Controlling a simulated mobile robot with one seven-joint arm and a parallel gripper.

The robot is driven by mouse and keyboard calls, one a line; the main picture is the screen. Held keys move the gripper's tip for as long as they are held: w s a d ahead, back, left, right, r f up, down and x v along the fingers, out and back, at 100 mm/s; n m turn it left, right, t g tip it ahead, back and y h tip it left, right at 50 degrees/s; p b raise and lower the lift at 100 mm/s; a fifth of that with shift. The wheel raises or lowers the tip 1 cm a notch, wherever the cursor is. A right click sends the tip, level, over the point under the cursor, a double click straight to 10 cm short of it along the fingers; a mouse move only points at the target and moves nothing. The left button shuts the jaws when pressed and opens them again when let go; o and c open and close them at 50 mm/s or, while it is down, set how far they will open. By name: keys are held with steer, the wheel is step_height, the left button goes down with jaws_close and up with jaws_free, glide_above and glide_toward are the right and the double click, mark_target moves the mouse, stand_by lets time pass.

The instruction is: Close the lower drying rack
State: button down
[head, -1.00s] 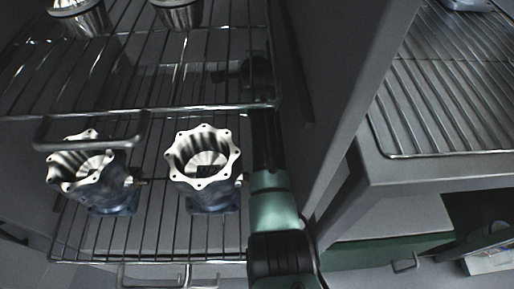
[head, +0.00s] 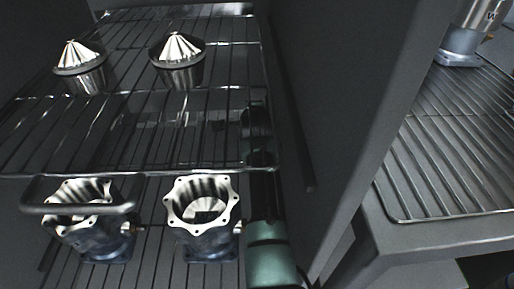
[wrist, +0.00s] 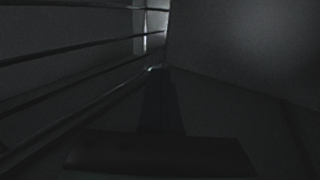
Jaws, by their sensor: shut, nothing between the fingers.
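The lower drying rack (head: 150,255) is a wire rack that stands pulled out, with two machined housings on it, a left one (head: 92,238) and a right one (head: 205,238). Both have scalloped pale rims and dark blue bases. The rack's front edge and handle are below the head view. My arm reaches in along the rack's right side. My gripper is largely hidden in the dark behind the upper rack in the head view. In the wrist view my gripper (wrist: 160,105) is a dark, shut, empty shape, with rack wires (wrist: 70,72) to its left. Contact cannot be told.
An upper wire rack (head: 130,172) with a bar handle (head: 80,208) is above, carrying two cone-topped metal parts (head: 178,60). A grey cabinet wall (head: 340,90) stands close right of my arm. Beyond it, a counter holds another wire rack (head: 450,150) and a metal part (head: 462,45).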

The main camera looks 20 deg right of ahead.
steer(key=p+v, duration=0.4)
steer(key=v, duration=0.7)
steer(key=shift+r+p, duration=0.15)
steer(key=shift+p, duration=0.2)
steer(key=c, duration=1.5)
jaws_free()
steer(key=shift+s+a+r, duration=0.1)
steer(key=shift+s+a, duration=0.1)
steer(key=shift+s, duration=0.1)
steer(key=o, duration=0.6)
steer(key=shift+s, duration=0.1)
